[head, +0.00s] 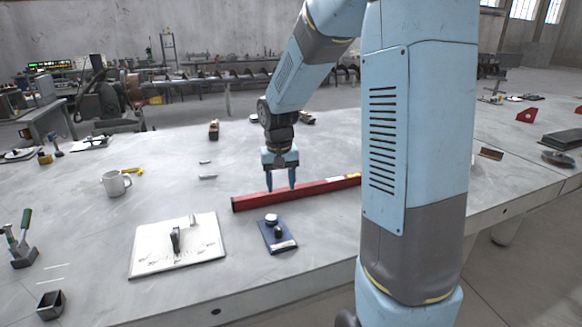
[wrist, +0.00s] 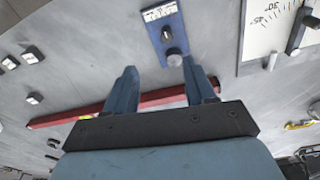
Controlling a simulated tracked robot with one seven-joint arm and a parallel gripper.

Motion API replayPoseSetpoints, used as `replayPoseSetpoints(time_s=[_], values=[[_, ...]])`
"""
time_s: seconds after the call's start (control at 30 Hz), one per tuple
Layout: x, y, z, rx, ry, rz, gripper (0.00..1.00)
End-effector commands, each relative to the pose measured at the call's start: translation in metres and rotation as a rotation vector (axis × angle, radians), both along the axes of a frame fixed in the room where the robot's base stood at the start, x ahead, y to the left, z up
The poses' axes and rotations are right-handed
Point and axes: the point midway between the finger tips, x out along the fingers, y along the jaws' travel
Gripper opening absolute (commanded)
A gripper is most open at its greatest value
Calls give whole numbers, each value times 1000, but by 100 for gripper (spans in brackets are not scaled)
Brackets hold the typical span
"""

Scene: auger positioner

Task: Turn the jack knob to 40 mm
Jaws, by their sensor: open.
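A small blue jack plate (head: 284,246) lies on the grey table in front of the red bar. It carries a silver round knob (head: 271,219) and a darker knob (head: 278,233), with a white scale strip at its near end. In the wrist view the blue plate (wrist: 158,52) is at top centre, with the dark knob (wrist: 167,32) and the silver knob (wrist: 173,58). The scale reading is too small to tell. My gripper (head: 281,187) is open and empty, pointing down near the red bar, behind the plate. In the wrist view its fingertips (wrist: 160,68) are apart from both knobs.
A red bar (head: 300,191) lies behind the plate. A white dial board (head: 155,262) with a dark pointer lever (head: 175,240) lies to the left. A mug (head: 115,184) and small metal blocks (head: 208,177) stand farther left.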

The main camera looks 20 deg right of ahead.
Motion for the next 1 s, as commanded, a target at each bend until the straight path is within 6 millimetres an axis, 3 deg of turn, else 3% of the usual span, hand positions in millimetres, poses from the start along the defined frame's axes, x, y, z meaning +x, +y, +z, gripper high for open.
replayPoseSetpoints(time_s=[0.6,1.0], values=[[-53,1,61,-35,-95,34,55],[-79,2,84,-43,-138,49,55]])
